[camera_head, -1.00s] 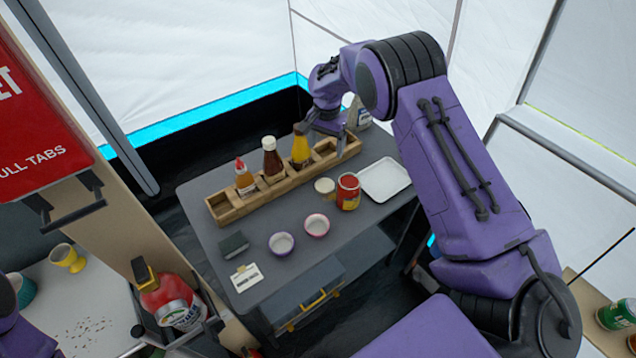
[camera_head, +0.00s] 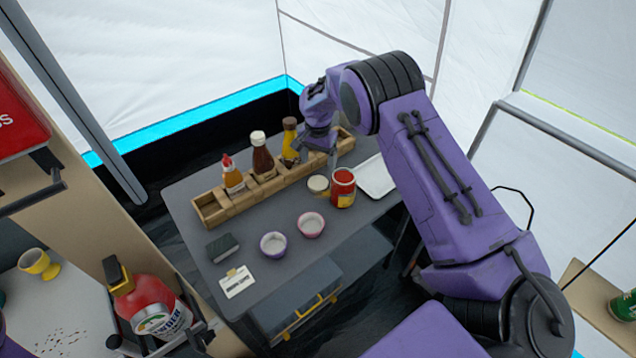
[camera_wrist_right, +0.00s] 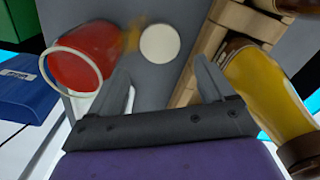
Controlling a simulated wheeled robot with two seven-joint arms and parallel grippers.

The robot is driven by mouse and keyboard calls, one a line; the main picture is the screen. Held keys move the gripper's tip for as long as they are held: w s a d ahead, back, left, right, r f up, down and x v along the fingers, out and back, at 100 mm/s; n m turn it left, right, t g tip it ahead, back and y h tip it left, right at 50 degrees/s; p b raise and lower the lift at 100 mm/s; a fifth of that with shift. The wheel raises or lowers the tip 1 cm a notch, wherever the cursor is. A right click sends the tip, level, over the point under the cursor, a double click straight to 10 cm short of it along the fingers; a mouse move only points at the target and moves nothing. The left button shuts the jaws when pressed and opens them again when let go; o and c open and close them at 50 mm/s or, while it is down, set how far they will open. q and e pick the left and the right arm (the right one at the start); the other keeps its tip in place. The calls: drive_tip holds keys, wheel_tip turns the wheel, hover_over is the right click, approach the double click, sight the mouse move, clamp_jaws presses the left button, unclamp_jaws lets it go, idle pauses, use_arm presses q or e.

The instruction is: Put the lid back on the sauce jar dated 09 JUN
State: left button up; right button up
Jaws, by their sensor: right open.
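The sauce jar (camera_head: 343,190) is red with a yellowish label and stands upright on the grey table; its date is not legible. In the right wrist view the jar (camera_wrist_right: 85,60) shows a pale rim at its mouth, with no lid on it. A round cream lid (camera_head: 317,184) lies on the table just left of the jar, and it shows as a pale disc in the wrist view (camera_wrist_right: 160,43). My right gripper (camera_wrist_right: 163,80) is open and empty, pointing down above the table, with the lid ahead between its fingers' lines. My left gripper is out of view.
A wooden caddy (camera_head: 213,210) with several sauce bottles stands behind the lid, close to my right gripper; a yellow bottle (camera_wrist_right: 262,85) is right beside it. A white tray (camera_head: 374,178) lies right of the jar.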

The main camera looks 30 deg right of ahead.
sight(318, 182)
wheel_tip(318, 182, down, 3)
drive_tip(key=shift+w+d, duration=0.1)
drive_tip(key=shift+f+p, duration=0.3)
wheel_tip(318, 182, down, 5)
drive_tip(key=shift+r+p, duration=0.15)
drive_tip(key=shift+p, duration=0.3)
drive_tip(key=c, duration=0.8)
